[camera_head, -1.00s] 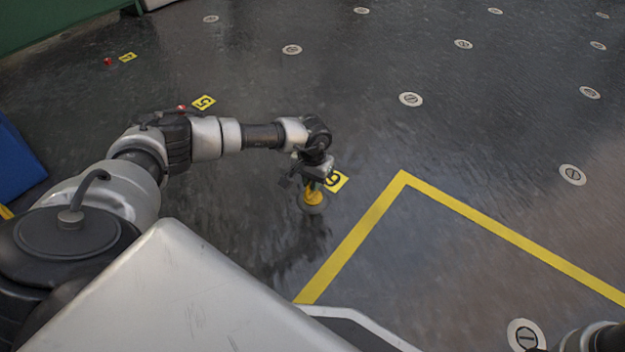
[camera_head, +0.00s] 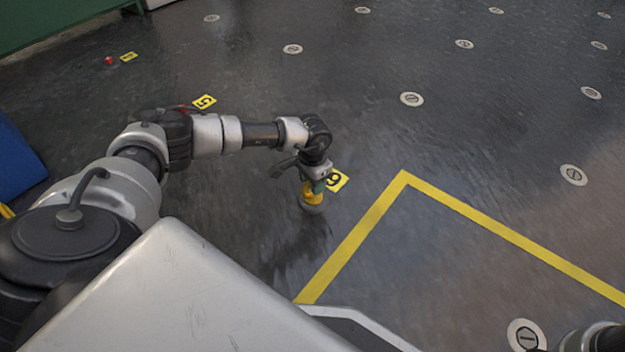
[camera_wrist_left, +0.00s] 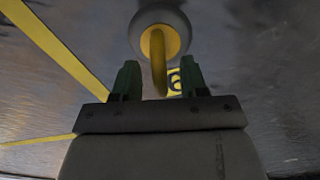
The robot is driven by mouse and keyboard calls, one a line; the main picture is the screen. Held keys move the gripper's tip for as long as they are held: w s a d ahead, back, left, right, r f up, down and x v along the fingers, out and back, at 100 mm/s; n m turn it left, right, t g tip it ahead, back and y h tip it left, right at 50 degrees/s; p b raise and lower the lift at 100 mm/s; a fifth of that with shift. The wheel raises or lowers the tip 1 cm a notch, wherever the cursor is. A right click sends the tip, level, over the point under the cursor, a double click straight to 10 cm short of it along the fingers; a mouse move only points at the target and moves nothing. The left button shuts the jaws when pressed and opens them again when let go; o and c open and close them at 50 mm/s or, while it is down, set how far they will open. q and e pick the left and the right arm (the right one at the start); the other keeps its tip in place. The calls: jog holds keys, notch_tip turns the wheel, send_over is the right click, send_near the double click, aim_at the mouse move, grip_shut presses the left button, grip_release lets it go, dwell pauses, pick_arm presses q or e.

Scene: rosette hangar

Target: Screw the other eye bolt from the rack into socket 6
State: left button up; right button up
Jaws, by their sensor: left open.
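A yellow eye bolt (camera_head: 312,194) stands upright at the floor beside the yellow label 6 (camera_head: 337,180). Its base sits at a round grey socket plate (camera_head: 313,208), mostly covered by the bolt. In the left wrist view the bolt's yellow ring (camera_wrist_left: 158,60) is seen nearly edge-on, between and just beyond the fingertips. My left gripper (camera_head: 316,180) is right above the bolt, pointing down. Its two green fingers (camera_wrist_left: 155,80) are open, one on either side of the ring, with gaps showing. The thread is hidden. My right gripper is not visible; only a bit of that arm shows at bottom right.
A yellow floor line (camera_head: 352,236) makes a corner right of the bolt. Labels 5 (camera_head: 204,102) and another (camera_head: 128,57) lie farther left, with a red piece (camera_head: 109,61) near the latter. Several round floor plates (camera_head: 411,99) dot the open floor. A blue object (camera_head: 18,160) stands at left.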

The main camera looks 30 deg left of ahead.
pick_arm(q)
jog(key=shift+r+p, duration=1.7)
jog(key=shift+r, duration=0.4)
jog(key=shift+f, duration=0.1)
